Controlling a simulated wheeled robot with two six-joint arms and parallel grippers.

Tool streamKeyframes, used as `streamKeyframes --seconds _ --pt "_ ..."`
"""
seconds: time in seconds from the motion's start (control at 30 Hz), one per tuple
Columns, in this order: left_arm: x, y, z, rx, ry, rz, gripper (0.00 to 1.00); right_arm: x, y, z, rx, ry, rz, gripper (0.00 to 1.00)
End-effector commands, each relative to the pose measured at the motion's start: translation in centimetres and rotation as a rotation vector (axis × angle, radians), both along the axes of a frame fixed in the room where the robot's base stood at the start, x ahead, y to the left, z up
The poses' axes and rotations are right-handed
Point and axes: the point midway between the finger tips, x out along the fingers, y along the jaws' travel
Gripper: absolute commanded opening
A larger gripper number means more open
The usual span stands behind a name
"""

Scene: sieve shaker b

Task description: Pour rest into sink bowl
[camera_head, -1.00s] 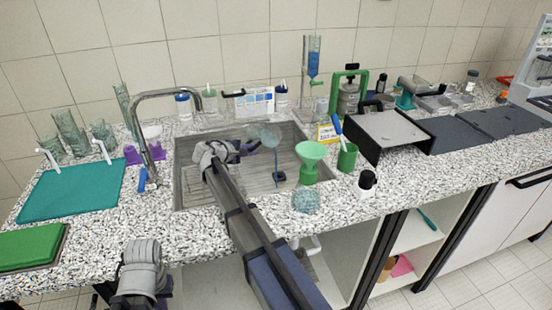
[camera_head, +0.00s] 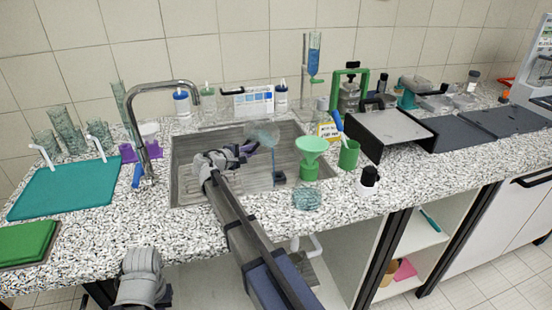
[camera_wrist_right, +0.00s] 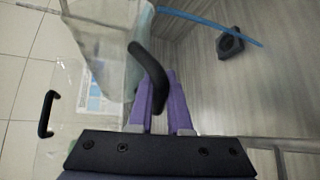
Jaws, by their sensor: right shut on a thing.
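My right gripper (camera_head: 244,152) is over the sink bowl (camera_head: 187,190), with its purple fingers shut on the black handle (camera_wrist_right: 150,76) of a clear vessel. The clear vessel (camera_head: 265,132) is tilted above the sink; it fills the upper left of the right wrist view (camera_wrist_right: 112,50), and I cannot tell how much is inside.
A clear dish (camera_head: 306,198) and a white bottle with black cap (camera_head: 369,181) are in front. The tap (camera_head: 140,110) arches at the sink's left.

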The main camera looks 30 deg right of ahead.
Motion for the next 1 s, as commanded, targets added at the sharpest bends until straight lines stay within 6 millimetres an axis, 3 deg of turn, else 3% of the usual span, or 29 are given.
streamKeyframes --seconds 1.0 --pt "0.00 0.00 -0.52 0.000 0.000 0.000 0.00 -0.47 0.14 0.14 0.003 -0.081 0.001 0.00"
